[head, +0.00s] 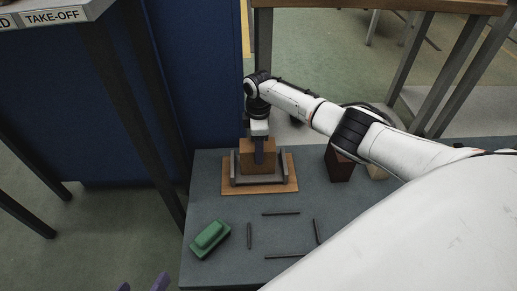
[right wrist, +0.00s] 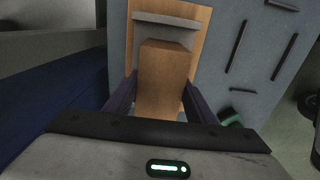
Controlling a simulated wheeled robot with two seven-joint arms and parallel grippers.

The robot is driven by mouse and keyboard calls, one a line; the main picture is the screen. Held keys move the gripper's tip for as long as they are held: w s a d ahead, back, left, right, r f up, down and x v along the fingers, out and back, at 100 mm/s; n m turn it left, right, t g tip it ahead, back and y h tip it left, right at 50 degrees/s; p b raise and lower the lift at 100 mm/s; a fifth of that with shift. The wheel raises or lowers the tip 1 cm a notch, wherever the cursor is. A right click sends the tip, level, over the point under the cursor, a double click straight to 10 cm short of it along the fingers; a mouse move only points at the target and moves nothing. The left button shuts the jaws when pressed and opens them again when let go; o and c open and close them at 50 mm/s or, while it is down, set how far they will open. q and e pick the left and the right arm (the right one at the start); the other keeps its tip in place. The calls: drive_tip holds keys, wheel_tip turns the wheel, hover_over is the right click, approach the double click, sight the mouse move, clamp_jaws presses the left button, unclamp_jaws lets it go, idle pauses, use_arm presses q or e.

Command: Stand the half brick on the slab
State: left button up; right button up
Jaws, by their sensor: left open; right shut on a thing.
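The tan half brick (head: 246,158) is upright between the fingers of my right gripper (head: 259,152). It also fills the middle of the right wrist view (right wrist: 163,80), with a dark finger on each side. Below it is a grey piece with raised edges (head: 258,181), seemingly the slab, lying on an orange-brown board (head: 230,188). The brick's lower end is partly hidden by the grey front edge, so I cannot tell whether it touches down. My left gripper (head: 145,287) is open and empty at the bottom edge of the head view, only its purple fingertips showing.
A green block-like object (head: 209,238) lies at the table's front left. Several thin dark bars (head: 281,213) lie around a bare patch. A dark red brick (head: 339,165) and a pale one (head: 376,172) stand behind my right arm. A blue panel (head: 120,120) rises left of the table.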

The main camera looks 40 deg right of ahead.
drive_tip(key=o, duration=1.7)
drive_tip(key=shift+f, duration=0.1)
